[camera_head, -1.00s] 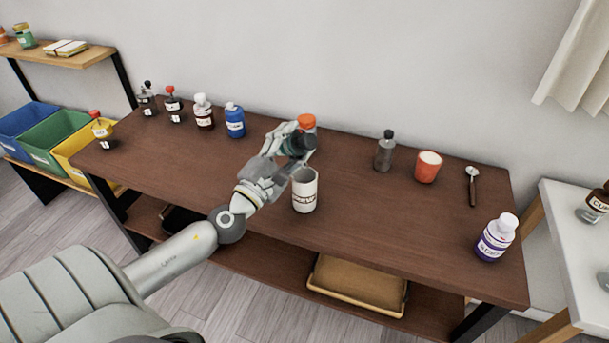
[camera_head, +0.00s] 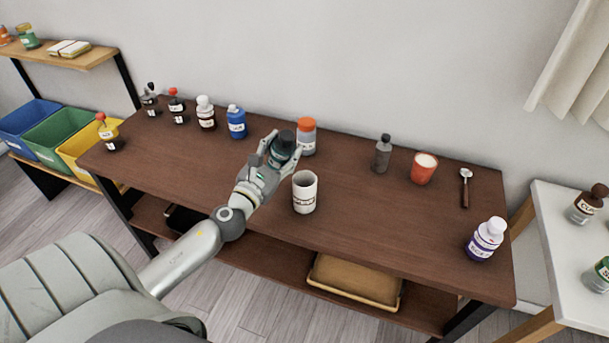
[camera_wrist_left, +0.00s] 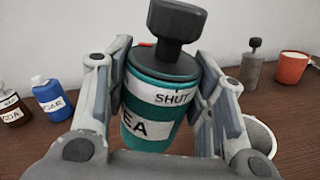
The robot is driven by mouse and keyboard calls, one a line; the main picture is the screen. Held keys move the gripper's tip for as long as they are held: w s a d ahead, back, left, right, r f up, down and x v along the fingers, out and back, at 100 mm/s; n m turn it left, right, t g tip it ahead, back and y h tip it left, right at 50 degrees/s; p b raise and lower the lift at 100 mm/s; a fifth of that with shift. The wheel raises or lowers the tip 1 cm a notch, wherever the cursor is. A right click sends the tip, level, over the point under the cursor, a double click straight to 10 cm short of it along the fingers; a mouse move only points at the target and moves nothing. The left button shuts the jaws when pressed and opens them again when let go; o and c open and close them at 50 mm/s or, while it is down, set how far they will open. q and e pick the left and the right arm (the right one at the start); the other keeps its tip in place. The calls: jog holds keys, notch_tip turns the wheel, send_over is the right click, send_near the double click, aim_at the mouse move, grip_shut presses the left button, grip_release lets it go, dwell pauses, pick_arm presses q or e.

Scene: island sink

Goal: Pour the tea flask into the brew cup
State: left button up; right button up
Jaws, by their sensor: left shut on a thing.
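My left gripper (camera_head: 277,152) is shut around the tea flask (camera_head: 281,148), a teal flask with a dark cap. In the left wrist view the flask (camera_wrist_left: 146,132) stands roughly upright between the fingers; its labels show "EA" and "SHUT". The brew cup (camera_head: 305,193) is a white cup with a dark-lettered label, standing upright on the brown table to the right of and nearer than the flask. Its rim (camera_wrist_left: 262,138) partly shows behind the right finger in the wrist view. I cannot make out what is inside the cup. My right gripper is out of view.
An orange-lidded jar (camera_head: 306,137) stands just behind the flask. Several bottles, including a blue one (camera_head: 236,122), line the table's left. The table's front middle is clear.

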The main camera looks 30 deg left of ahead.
aim_at(276, 162)
pick_arm(q)
jog(key=shift+w+a+n+p, duration=0.1)
jog(key=shift+a+n+p, duration=0.45)
jog(key=shift+n, duration=0.15)
jog(key=shift+w+a+f+n+g+b, duration=0.15)
jog(key=shift+a+f+n+b, duration=0.25)
jog(key=shift+f, duration=0.5)
jog(key=shift+s+a+f+n+g+b, duration=0.1)
jog(key=shift+a+f+n+g+b, duration=0.1)
jog(key=shift+f+n+b, duration=0.5)
jog(key=shift+w+a+f+n+g+b, duration=0.15)
jog(key=shift+a+f+b, duration=0.2)
jog(key=shift+f, duration=0.75)
jog(key=shift+s+d, duration=0.15)
